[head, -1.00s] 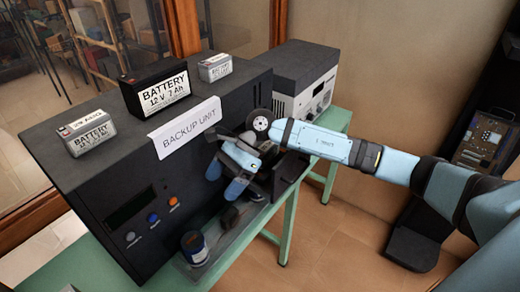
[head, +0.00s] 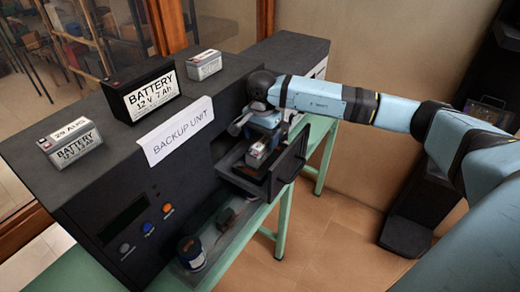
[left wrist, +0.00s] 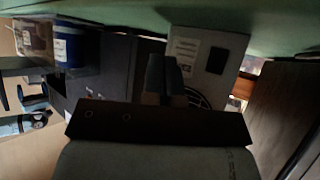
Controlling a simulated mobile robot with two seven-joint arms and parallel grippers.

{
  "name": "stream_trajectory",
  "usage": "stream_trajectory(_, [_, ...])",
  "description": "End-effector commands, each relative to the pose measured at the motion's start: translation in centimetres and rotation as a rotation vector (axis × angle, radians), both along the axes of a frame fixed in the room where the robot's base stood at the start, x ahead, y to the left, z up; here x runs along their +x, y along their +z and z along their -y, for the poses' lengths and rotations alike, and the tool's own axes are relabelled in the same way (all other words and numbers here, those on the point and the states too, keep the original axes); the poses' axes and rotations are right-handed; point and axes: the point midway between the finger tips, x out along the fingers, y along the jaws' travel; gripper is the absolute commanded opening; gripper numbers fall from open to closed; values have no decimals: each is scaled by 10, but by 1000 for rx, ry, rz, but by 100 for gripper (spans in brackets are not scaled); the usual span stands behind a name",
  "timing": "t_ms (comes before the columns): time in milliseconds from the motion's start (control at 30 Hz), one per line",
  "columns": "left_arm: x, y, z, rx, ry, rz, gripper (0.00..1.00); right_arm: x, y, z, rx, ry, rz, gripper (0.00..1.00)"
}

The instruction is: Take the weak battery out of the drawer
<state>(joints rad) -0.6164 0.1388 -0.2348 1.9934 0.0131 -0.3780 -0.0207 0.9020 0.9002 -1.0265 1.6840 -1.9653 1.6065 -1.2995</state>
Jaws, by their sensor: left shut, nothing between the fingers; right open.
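The drawer (head: 283,178) of the black backup unit (head: 207,160) stands open in the head view. A small battery (head: 262,152) with a pale label shows inside it, partly covered by my right gripper (head: 257,142). My right gripper is open and points down over the drawer, at the battery; I cannot tell whether its fingers touch it. My left gripper (left wrist: 165,82) shows only in the left wrist view, shut and empty, away from the drawer.
On top of the unit stand a large black battery (head: 150,94), a grey battery (head: 72,140) and another grey battery (head: 204,65). A blue can (head: 191,252) stands below the front panel. A grey device is behind my right arm.

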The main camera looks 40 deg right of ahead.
Motion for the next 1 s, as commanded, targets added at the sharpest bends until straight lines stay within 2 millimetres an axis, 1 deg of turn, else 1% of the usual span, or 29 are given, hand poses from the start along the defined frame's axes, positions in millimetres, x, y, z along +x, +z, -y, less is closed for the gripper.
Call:
stream_trajectory(167, [1,7,-1,1,0,0,0,0,-13,-2,0,-1,-2,76])
stream_trajectory(300, [1,18,-1,2,1,2,0,-1,-34,-6,1,-2,-3,76])
stream_trajectory(400, [2,20,-2,3,2,5,0,0,-47,-5,1,-2,-1,76])
stream_trajectory(533, [2,20,-4,6,4,7,0,0,-55,-5,0,-1,1,76])
stream_trajectory(700, [2,19,-4,5,5,7,0,0,-55,-5,1,-1,2,76])
stream_trajectory(733, [2,19,-4,5,5,7,0,0,-55,-5,1,-1,2,74])
stream_trajectory(767, [2,19,-4,5,5,7,0,0,-55,-5,1,-1,2,67])
stream_trajectory(800, [2,19,-4,5,5,7,0,0,-55,-5,1,-1,2,58])
stream_trajectory(967, [1,19,-3,5,5,4,0,0,-55,-5,1,-1,2,21])
stream_trajectory(1000, [1,19,-3,3,5,4,0,0,-55,-5,1,-1,2,12])
